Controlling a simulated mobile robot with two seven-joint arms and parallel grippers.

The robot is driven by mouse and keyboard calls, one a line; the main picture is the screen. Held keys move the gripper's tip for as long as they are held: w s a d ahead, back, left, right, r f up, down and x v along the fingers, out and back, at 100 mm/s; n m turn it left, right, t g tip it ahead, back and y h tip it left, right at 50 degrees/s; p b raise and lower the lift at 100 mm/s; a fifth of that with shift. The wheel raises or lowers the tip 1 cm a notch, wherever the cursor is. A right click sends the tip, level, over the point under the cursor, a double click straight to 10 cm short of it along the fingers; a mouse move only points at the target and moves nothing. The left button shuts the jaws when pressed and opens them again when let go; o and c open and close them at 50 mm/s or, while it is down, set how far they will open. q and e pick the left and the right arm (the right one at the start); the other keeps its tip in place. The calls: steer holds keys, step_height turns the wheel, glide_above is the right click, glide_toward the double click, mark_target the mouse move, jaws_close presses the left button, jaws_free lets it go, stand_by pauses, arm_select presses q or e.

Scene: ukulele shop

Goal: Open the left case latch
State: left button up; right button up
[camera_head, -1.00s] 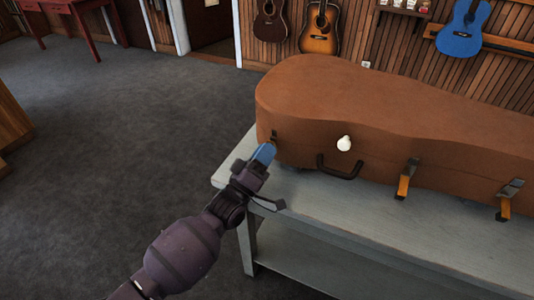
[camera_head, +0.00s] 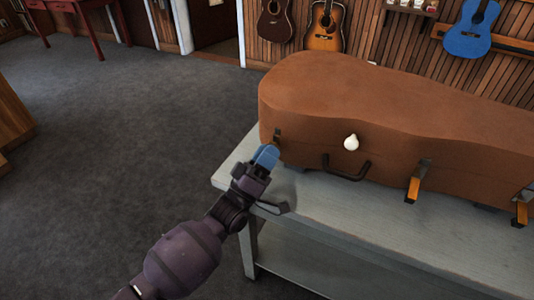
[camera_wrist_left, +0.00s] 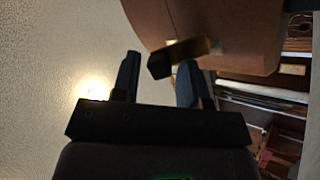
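The brown instrument case (camera_head: 390,120) lies closed on a grey bench. Its left latch (camera_head: 277,137) is at the left end of the front side and looks upright against the case; the gripper partly hides its lower part. In the left wrist view, a dark-ended, brass-coloured latch (camera_wrist_left: 184,52) shows just beyond the fingers, its dark end in the gap between them. My left gripper (camera_head: 265,157), with blue fingertips, is just in front of the left latch. It is open in the left wrist view (camera_wrist_left: 158,78). I cannot tell whether it touches the latch. My right gripper is not in view.
Two other latches (camera_head: 415,182) (camera_head: 521,207) hang down on the case front. A dark handle (camera_head: 347,172) and a white knob (camera_head: 351,142) are nearer the left latch. The bench top (camera_head: 330,215) is bare in front. Open carpet (camera_head: 130,130) lies left.

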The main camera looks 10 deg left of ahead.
arm_select(q)
steer(key=shift+o, duration=0.3)
steer(key=v, duration=1.1)
steer(key=shift+b, duration=0.3)
steer(key=shift+r, duration=0.1)
